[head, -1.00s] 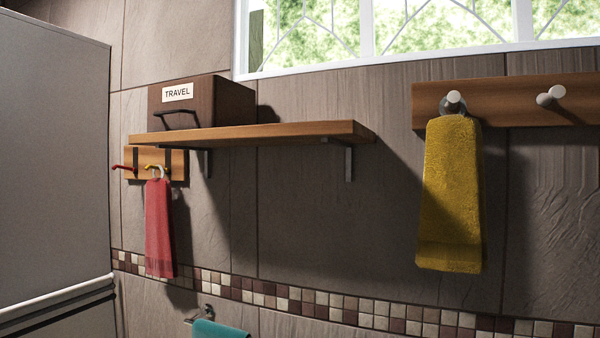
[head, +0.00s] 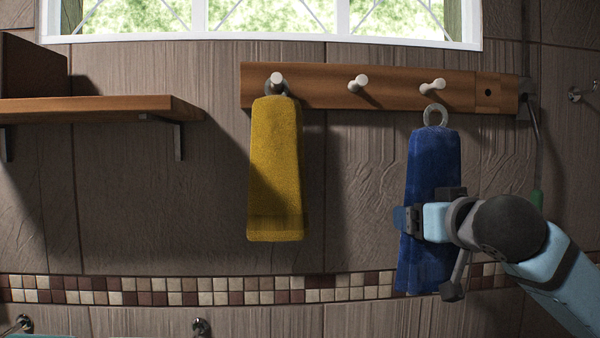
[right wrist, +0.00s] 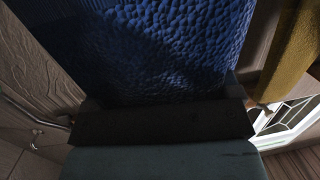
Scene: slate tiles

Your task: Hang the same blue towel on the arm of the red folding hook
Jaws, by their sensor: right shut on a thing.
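The blue towel (head: 432,160) hangs upright, with a grey ring (head: 435,115) at its top. My right gripper (head: 424,215) is shut on the towel around mid-height. The ring shows just below the rightmost peg (head: 432,87) and looks clear of it. In the right wrist view the blue towel (right wrist: 150,45) fills the upper middle, above the dark gripper (right wrist: 162,124). The red folding hook is outside the current views. My left gripper is not in view.
A yellow towel (head: 275,170) hangs on the left peg (head: 277,80) of the wooden rail (head: 320,88). The middle peg (head: 357,84) is bare. A wooden shelf (head: 100,108) with a dark box (head: 33,70) juts out at the left. The wall between shelf and yellow towel is clear.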

